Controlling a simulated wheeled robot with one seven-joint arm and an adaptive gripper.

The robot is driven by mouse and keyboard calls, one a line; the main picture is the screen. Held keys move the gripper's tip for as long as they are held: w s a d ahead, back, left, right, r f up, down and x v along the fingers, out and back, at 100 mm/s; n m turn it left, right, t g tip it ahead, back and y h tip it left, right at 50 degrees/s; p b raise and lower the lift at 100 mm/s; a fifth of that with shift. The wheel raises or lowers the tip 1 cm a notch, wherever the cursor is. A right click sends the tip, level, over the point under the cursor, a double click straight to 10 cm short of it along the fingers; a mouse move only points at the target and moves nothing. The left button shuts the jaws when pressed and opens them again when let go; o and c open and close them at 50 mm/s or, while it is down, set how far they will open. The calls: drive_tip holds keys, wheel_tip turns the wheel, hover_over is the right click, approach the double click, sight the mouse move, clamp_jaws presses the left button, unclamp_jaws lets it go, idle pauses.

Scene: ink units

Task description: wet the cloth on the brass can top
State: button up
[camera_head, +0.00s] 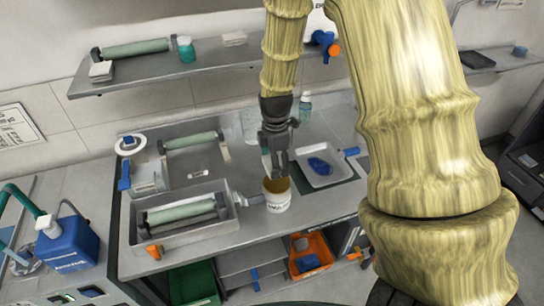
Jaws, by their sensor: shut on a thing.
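The white can (277,203) with dark lettering stands near the front edge of the bench, and its brass-coloured top (277,187) faces up. My gripper (277,172) points down right over the brass top, its fingertips at or just above it. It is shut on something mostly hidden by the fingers. A pale sliver (267,164) shows at their left side and may be the cloth. I cannot tell whether it touches the top. A blue, crumpled-looking patch (320,166) lies in a white tray (306,182) to the right; I cannot tell whether it is cloth or ink.
A metal unit with a green roller (180,211) stands left of the can. A clear bottle (305,107) stands behind the tray. A shelf (150,79) runs above the bench. Below are an orange bin (309,245) and a green bin (192,284).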

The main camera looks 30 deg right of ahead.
sight(277, 183)
drive_tip(key=shift+s+d+f+b, duration=0.1)
drive_tip(key=shift+s+f+b, duration=0.25)
drive_tip(key=shift+f+b, duration=0.3)
drive_tip(key=f, duration=0.1)
drive_tip(key=f+b, duration=0.1)
drive_tip(key=shift+w+d+f+b, duration=0.2)
drive_tip(key=shift+d+f+b, duration=0.05)
drive_tip(key=shift+f+b, duration=0.15)
drive_tip(key=shift+s+a+f+b, duration=0.1)
drive_tip(key=shift+s+f+b, duration=0.05)
drive_tip(key=shift+f+b, duration=0.4)
drive_tip(key=shift+f, duration=0.25)
drive_tip(key=shift+r, duration=0.1)
drive_tip(key=shift+f+b, duration=0.6)
drive_tip(key=shift+f, duration=0.55)
idle(1.1)
drive_tip(key=shift+r, duration=0.15)
drive_tip(key=shift+r+p, duration=2.85)
drive_tip(key=shift+r, duration=0.55)
